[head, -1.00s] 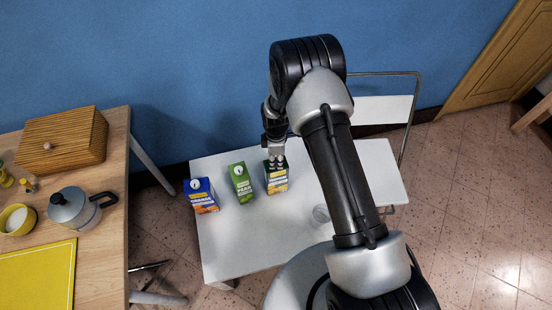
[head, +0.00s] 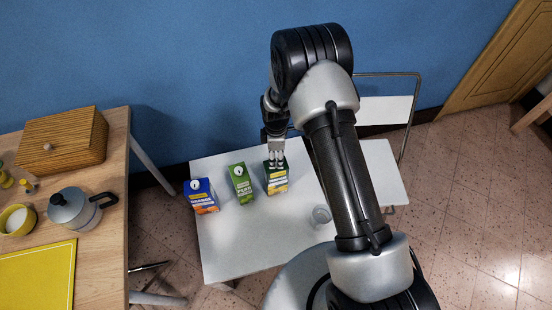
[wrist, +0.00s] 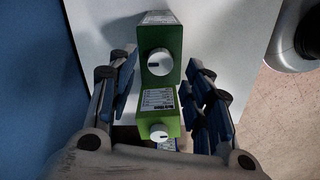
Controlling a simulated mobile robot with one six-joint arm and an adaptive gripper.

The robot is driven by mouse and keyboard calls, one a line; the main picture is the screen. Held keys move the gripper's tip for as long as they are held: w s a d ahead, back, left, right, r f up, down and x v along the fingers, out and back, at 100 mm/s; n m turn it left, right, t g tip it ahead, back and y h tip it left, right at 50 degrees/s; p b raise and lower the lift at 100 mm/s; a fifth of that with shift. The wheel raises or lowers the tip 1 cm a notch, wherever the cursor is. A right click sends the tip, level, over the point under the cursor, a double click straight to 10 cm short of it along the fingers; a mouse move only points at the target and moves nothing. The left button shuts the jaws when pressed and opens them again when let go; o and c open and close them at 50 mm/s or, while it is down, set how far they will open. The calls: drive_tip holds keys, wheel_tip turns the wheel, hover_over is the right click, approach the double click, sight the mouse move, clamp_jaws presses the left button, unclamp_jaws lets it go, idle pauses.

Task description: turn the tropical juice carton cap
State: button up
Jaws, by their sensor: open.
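The tropical juice carton (head: 277,183), dark green and yellow, stands upright at the right end of a row of cartons on the white table (head: 245,245). My gripper (head: 276,162) points down at its top and hides its cap in the head view. In the wrist view, the carton (wrist: 172,42) shows a round white cap (wrist: 159,62) with a dark mark. My open gripper (wrist: 162,68) has one finger on each side of the cap, with visible gaps. I cannot tell how far the fingertips are above the carton top.
A green pear carton (head: 241,184) stands close left of it, also in the wrist view (wrist: 160,100). A blue orange carton (head: 201,196) is farther left. A clear glass (head: 321,215) stands to the right. The table's front is clear. A wooden table (head: 110,240) is at left.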

wheel_tip(320, 180, up, 9)
idle(0.7)
wheel_tip(320, 180, up, 14)
drive_tip(key=m+t, duration=0.1)
drive_tip(key=m, duration=0.3)
hover_over(276, 162)
drive_tip(key=s+d, duration=0.3)
drive_tip(key=s+d+r+m+t, duration=0.1)
drive_tip(key=s+d+r+m, duration=0.25)
drive_tip(key=s+r, duration=0.45)
drive_tip(key=s+d+r+m+t, duration=0.1)
drive_tip(key=s+r+m, duration=0.3)
drive_tip(key=s, duration=0.4)
drive_tip(key=s+d+r+m+t, duration=0.1)
drive_tip(key=s+d+r+m, duration=0.2)
drive_tip(key=s, duration=0.6)
wheel_tip(276, 162, up, 2)
drive_tip(key=m, duration=0.3)
drive_tip(key=shift+r+t, duration=0.2)
drive_tip(key=shift+t, duration=0.1)
